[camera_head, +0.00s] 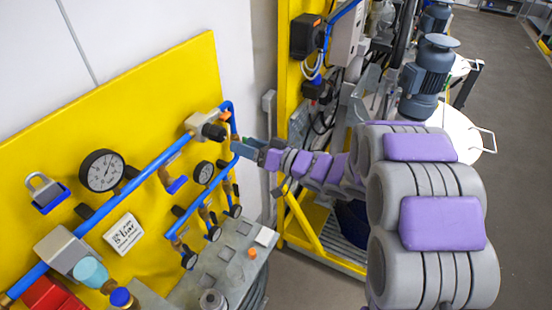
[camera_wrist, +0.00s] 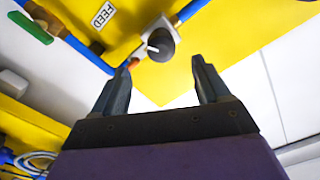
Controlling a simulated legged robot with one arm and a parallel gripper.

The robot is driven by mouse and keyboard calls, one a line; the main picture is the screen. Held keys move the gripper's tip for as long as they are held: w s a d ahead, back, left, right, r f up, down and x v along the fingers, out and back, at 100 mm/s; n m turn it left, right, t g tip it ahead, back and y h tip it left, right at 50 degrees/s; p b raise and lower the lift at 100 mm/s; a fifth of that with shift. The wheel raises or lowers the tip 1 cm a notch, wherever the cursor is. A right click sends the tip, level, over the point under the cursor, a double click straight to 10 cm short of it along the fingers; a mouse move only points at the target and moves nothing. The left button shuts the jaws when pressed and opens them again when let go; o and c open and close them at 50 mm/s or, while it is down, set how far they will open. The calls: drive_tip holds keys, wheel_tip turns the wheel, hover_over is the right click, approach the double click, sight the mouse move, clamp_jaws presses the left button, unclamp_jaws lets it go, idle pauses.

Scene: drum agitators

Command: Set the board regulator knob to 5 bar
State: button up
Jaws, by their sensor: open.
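The regulator (camera_head: 200,121) is a pale block on the blue pipe at the yellow board's upper right, with a dark round knob (camera_head: 214,132) facing outward. In the wrist view the knob (camera_wrist: 160,45) lies ahead, between and beyond the fingertips, with a pale pointer mark on it. My gripper (camera_head: 239,147) is open, just right of the knob; its two dark fingers (camera_wrist: 158,72) are apart with nothing between them. I see no clear contact with the knob. A large gauge (camera_head: 102,170) and a small gauge (camera_head: 203,173) face outward; their readings are too small to tell.
The yellow board (camera_head: 150,105) carries blue pipes, a label reading 5 bar (camera_head: 123,234) and several small valves below. A FEED label (camera_wrist: 103,16) is near the knob. A grey box top (camera_head: 215,262) juts out below. A yellow frame (camera_head: 290,95) stands right of the gripper.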

drive_tip(key=b+v, duration=0.1)
drive_tip(key=v, duration=0.7)
drive_tip(key=shift+d, duration=0.35)
drive_tip(key=shift+s+f, duration=0.1)
